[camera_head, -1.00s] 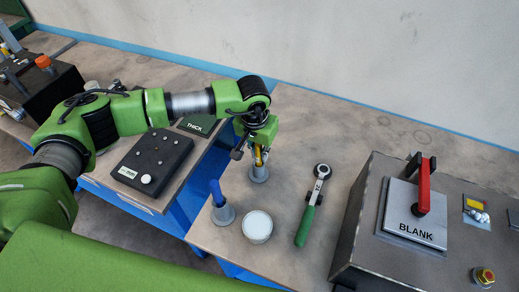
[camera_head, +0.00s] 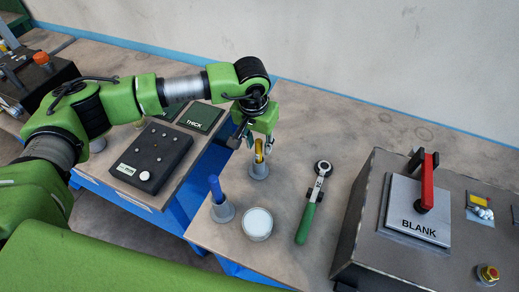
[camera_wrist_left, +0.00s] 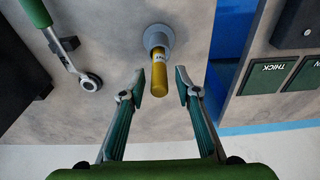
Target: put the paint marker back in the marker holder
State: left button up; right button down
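A yellow marker (camera_head: 259,151) stands in a grey conical holder (camera_head: 258,172) in the head view. In the left wrist view the yellow marker (camera_wrist_left: 159,76) sits with its far end in the round grey holder (camera_wrist_left: 158,38). My left gripper (camera_wrist_left: 160,84) is open, its fingertips on either side of the marker's near end with a gap on both sides. In the head view my left gripper (camera_head: 256,140) is just above the holder. A blue marker-like stick (camera_head: 215,189) stands in a second grey holder (camera_head: 223,213). My right gripper is not in view.
A white-topped cup (camera_head: 257,223) and a green-handled ratchet (camera_head: 307,219) lie near the holders. A grey box with a BLANK plate (camera_head: 413,222) and red lever stands right. A black button box (camera_head: 151,158) and green THICK plate (camera_head: 201,118) are left, across a gap.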

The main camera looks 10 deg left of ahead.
pick_arm(q)
jog(key=r+b, duration=0.1)
jog(key=r, duration=0.1)
jog(key=r+b, duration=0.1)
jog(key=r, duration=0.2)
jog(key=s+r, duration=0.1)
jog(key=r, duration=0.1)
jog(key=shift+s+a+r+b, duration=0.1)
jog(key=shift+r+b, duration=0.3)
jog(key=shift+s+r, duration=0.1)
jog(key=shift+r, duration=0.5)
jog(key=shift+r, duration=0.1)
